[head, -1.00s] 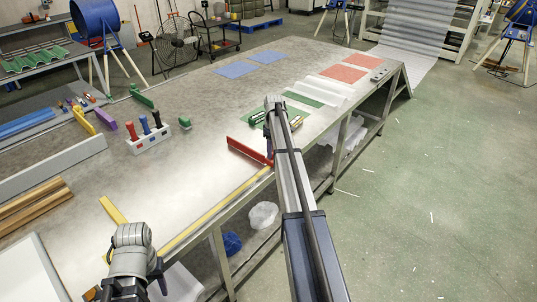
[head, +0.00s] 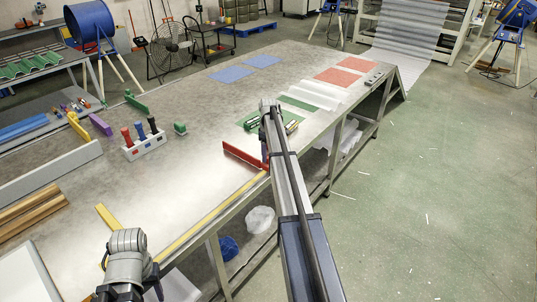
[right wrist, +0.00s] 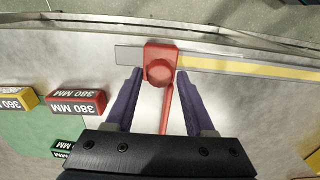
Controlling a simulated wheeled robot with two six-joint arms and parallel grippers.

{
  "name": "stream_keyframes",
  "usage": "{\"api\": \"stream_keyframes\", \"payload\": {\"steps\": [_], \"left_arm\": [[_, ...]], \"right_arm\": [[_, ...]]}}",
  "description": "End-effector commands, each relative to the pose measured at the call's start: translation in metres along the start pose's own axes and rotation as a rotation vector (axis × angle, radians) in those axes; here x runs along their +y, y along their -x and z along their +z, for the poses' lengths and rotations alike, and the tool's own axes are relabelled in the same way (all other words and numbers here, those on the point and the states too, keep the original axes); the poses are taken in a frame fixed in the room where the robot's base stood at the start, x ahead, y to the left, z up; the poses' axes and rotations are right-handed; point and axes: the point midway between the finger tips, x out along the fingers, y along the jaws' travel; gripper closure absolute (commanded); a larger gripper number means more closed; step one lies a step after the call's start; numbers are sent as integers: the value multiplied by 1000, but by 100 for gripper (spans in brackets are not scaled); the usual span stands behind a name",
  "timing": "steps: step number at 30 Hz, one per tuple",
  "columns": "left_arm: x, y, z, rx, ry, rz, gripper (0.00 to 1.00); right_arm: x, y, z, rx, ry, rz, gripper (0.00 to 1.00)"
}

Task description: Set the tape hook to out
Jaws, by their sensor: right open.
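In the right wrist view a red block with a round knob (right wrist: 160,70), which looks like the tape hook, sits on the strip along the table edge. The strip is grey to its left and yellow tape (right wrist: 250,68) to its right. A thin red bar (right wrist: 165,112) extends from the block across the tabletop. My right gripper (right wrist: 157,80) is open, its two purple fingers either side of the knob with gaps; contact is not visible. In the head view the red bar (head: 243,156) stands beside my right arm, which hides the hook. My left wrist is at bottom left, its fingers hidden.
Labelled blocks, red (right wrist: 75,103) and yellow (right wrist: 16,99), lie left of the hook in the wrist view. A white holder (head: 144,147) with coloured handles stands on the table. Blue sheets (head: 232,74) and red sheets (head: 337,75) lie farther back.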

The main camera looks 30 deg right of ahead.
Motion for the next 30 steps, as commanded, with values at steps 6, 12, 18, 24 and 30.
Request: {"api": "stream_keyframes", "payload": {"steps": [6,12,18,24,30], "left_arm": [[-3,29,2,0,0,0,50],[-5,56,3,0,0,0,50],[-7,70,4,0,0,0,50],[-7,69,4,0,0,0,50],[-7,69,4,0,0,0,50]], "right_arm": [[0,29,0,0,0,0,46],[0,56,0,0,0,0,46],[0,70,0,0,0,0,46],[0,70,0,0,0,0,46],[0,70,0,0,0,0,46]]}}
